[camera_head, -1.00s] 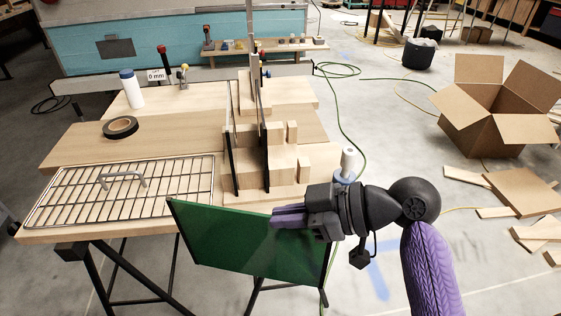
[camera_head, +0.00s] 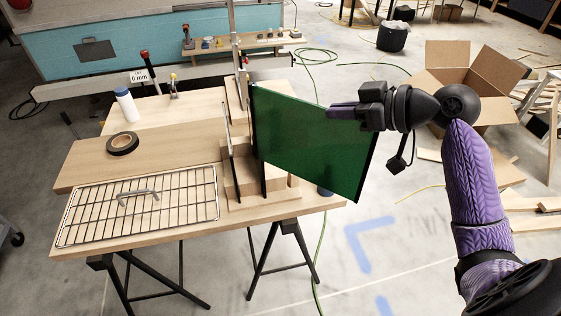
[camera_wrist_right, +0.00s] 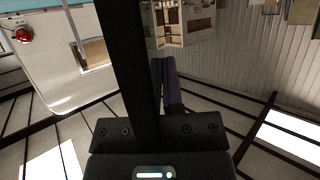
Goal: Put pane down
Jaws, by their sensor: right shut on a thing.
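A green rectangular pane (camera_head: 308,142) with dark side edges is held up in the head view. My right gripper (camera_head: 334,111) is shut on its upper right part. The pane is tilted and stands in front of the right side of a wooden block stand (camera_head: 243,180) with dark uprights. It hides part of that stand; I cannot tell whether they touch. In the right wrist view a dark upright strip, likely the pane's edge (camera_wrist_right: 128,60), runs beside my right gripper's fingers (camera_wrist_right: 170,88). My left gripper is not in view.
A wire rack (camera_head: 190,205) with a grey handle lies at the table's front left. Black tape (camera_head: 122,144) and a white bottle (camera_head: 126,106) stand behind it. The wooden worktop (camera_head: 160,160) is bare around the tape. An open cardboard box (camera_head: 447,62) is on the floor behind my right arm.

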